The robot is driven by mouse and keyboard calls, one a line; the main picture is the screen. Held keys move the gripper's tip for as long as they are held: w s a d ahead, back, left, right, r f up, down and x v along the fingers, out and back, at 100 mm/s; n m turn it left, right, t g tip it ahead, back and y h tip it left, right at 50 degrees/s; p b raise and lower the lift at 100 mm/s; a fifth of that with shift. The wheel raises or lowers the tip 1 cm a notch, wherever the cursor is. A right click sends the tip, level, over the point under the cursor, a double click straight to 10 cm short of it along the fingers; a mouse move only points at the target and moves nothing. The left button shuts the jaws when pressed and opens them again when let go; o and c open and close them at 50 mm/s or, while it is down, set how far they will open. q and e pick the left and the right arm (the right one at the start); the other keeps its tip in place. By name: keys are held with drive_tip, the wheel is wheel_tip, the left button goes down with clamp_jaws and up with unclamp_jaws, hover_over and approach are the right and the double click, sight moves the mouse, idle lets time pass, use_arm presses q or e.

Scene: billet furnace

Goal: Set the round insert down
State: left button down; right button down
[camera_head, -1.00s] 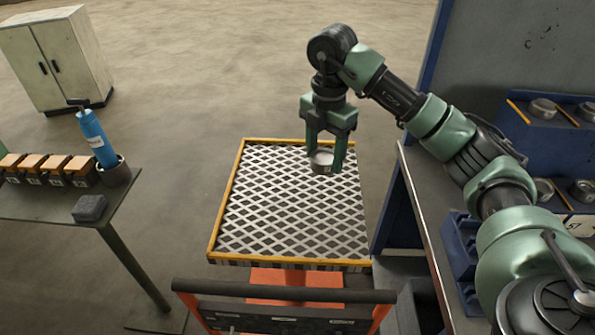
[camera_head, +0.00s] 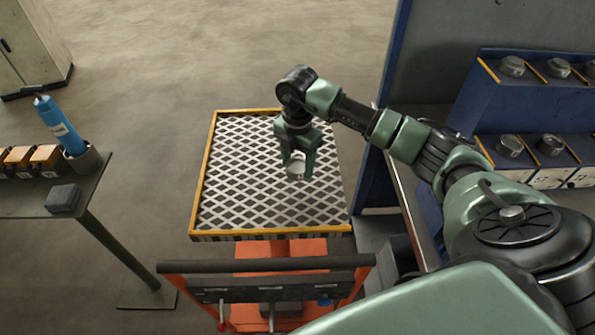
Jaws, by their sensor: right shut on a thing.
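My right gripper (camera_head: 298,172) is over the far right part of a lift cart's top (camera_head: 234,190), which has a grey and white diamond pattern and a yellow rim. It is shut on the round insert (camera_head: 296,160), a small grey metal ring or cup between the two green fingers. The fingers point down. I cannot tell whether the insert touches the top or hangs just above it. The fingers hide part of the insert. My left gripper is not in view.
A blue rack (camera_head: 487,100) with several round metal parts stands at right. The cart's orange frame and dark handle (camera_head: 265,265) are nearest me. Most of the cart top is clear.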

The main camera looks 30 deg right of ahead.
sight(298, 166)
wheel_tip(298, 166, down, 4)
drive_tip(key=shift+r+p, duration=0.1)
drive_tip(key=shift+p, duration=0.35)
drive_tip(key=shift+f, duration=0.25)
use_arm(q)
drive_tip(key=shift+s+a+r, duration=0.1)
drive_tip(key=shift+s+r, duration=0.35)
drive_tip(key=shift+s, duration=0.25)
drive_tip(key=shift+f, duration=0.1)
use_arm(e)
drive_tip(key=shift+f, duration=0.15)
drive_tip(key=shift+c, duration=2.4)
unclamp_jaws()
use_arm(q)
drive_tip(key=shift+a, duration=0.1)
use_arm(e)
wheel_tip(298, 166, up, 12)
drive_tip(key=b, duration=0.3)
drive_tip(key=shift+b, duration=0.3)
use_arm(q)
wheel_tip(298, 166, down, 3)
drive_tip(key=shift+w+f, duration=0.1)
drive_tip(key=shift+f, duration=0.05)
